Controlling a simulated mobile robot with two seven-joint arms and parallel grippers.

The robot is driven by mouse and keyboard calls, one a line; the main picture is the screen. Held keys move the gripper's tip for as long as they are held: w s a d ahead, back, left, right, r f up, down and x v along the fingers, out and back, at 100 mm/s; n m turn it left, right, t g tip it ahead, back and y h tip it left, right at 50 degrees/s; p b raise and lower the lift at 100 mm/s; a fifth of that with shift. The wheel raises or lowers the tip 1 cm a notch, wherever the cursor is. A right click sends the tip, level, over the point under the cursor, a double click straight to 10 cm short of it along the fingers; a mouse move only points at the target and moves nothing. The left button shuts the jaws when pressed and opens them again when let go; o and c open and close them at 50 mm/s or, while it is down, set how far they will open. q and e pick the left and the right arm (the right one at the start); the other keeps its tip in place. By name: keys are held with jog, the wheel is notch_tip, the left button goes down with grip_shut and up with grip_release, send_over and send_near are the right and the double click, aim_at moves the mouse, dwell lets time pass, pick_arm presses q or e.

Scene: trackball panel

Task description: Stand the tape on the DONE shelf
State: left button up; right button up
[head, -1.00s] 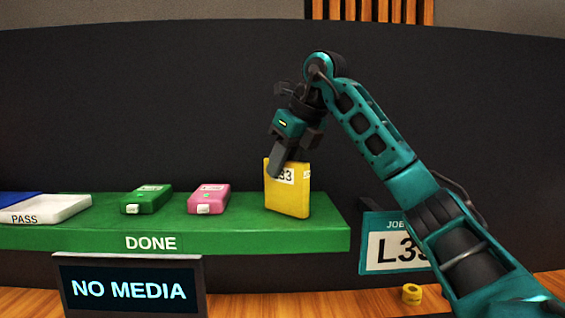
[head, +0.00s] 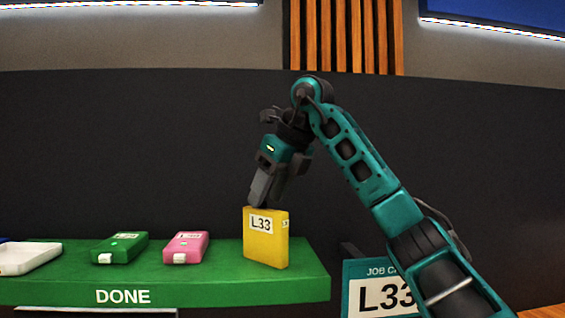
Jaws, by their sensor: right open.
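The yellow tape (head: 266,245) marked L33 stands upright on the green DONE shelf (head: 210,289), near its right end. My right gripper (head: 262,198) is just above the tape's top edge, pointing down. It is open, and its fingers no longer overlap the label. Whether a fingertip still touches the top edge is hard to tell. My left gripper is not in view.
A green cartridge (head: 121,247) and a pink cartridge (head: 186,246) lie flat on the shelf to the left of the tape. A job card (head: 380,290) reading L33 stands right of the shelf.

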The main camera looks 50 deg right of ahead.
jog(key=v, duration=0.7)
jog(key=shift+r, duration=0.15)
jog(key=shift+s+d, duration=0.1)
dwell(0.6)
